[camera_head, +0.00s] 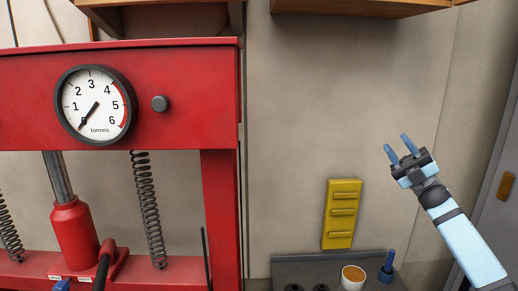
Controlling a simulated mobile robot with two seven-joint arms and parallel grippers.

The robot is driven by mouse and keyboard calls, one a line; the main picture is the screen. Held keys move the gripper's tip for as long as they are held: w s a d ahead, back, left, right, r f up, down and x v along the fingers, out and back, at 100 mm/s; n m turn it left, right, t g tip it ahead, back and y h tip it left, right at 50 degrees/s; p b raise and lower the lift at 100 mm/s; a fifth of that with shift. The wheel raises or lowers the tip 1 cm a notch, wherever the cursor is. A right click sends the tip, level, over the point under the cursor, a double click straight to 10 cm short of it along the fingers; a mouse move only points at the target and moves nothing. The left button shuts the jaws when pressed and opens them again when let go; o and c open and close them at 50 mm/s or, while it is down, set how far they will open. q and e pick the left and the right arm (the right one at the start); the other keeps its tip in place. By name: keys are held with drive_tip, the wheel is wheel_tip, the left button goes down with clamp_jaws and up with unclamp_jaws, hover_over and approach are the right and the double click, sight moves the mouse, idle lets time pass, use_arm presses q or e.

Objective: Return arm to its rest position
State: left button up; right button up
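My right gripper (396,145) is raised in front of the bare wall at the right. Its two blue fingers point up and to the left with a gap between them, open and empty. My light blue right forearm (465,244) runs from the lower right corner up to it. The gripper touches nothing that I can see. My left gripper does not show in this view.
A red press frame (170,93) with a dial gauge (95,105), a red jack (74,238) and springs (149,210) fills the left. A yellow panel (342,214) hangs above a grey bench (300,270) holding an orange-filled cup (353,278). Shelves (350,6) overhang above.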

drive_tip(key=s+a+f+m+t+h, duration=0.35)
drive_tip(key=f+m+h, duration=0.35)
drive_tip(key=f, duration=0.5)
drive_tip(key=s+a+f+m+t+h, duration=0.35)
drive_tip(key=f+m+h, duration=0.35)
drive_tip(key=f, duration=0.5)
drive_tip(key=s+a+f+m+t+h, duration=0.2)
drive_tip(key=s+a+f+m+h, duration=0.25)
drive_tip(key=f+m, duration=0.6)
drive_tip(key=s+a+f+m+g+h, duration=0.2)
drive_tip(key=s+a+f+g, duration=0.1)
drive_tip(key=s+f, duration=0.6)
drive_tip(key=s+a+f+m+g+h, duration=0.2)
drive_tip(key=s+f+g, duration=0.3)
drive_tip(key=s+f, duration=0.5)
drive_tip(key=s+a+m, duration=0.1)
drive_tip(key=s, duration=0.4)
drive_tip(key=shift+s+f, duration=0.3)
drive_tip(key=shift+s, duration=0.1)
